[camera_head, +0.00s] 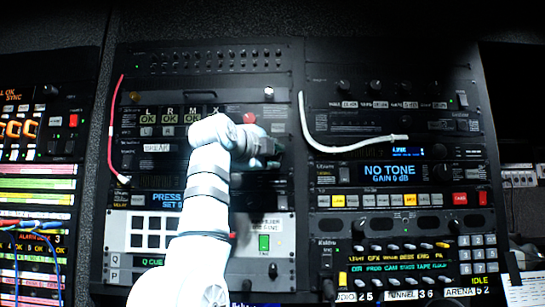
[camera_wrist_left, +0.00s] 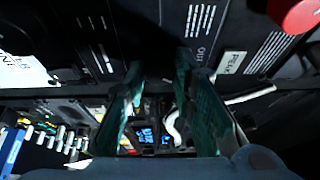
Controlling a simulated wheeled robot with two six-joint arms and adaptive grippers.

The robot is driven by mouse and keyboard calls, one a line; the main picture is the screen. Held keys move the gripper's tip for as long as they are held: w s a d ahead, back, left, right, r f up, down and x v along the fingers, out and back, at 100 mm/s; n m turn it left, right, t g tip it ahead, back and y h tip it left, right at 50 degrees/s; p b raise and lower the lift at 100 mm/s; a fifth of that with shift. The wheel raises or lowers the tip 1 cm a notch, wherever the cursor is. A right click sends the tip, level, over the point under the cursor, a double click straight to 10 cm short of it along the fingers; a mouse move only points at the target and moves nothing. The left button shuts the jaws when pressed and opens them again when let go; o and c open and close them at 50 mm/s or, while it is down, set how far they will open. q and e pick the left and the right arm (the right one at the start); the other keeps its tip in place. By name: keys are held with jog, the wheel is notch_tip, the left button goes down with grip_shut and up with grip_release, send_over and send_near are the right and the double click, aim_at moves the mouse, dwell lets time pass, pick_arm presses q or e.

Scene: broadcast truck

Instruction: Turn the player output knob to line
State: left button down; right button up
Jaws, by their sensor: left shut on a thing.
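My left gripper (camera_head: 266,150) reaches the middle panel of the left rack in the head view, with my arm in front of much of that panel. In the wrist view the two green fingers of the left gripper (camera_wrist_left: 159,76) stand against the dark panel, shut on the player output knob. The knob itself is dark and hidden between the fingertips, so its pointer and setting cannot be read. An "OUT" label (camera_wrist_left: 201,54) is beside the right finger. My right gripper is not in view.
A red knob (camera_wrist_left: 298,12) is near the gripper, also at the panel in the head view (camera_head: 249,118). A white cable (camera_head: 345,147) hangs on the right rack above a "NO TONE GAIN 0 dB" display (camera_head: 390,173). A red cable (camera_head: 112,130) runs down the left side.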

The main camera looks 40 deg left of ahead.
pick_arm(q)
jog(key=shift+r+m, duration=0.15)
jog(key=shift+m, duration=0.15)
jog(key=c, duration=1.3)
grip_release()
jog(key=shift+c, duration=0.2)
jog(key=v, duration=1.2)
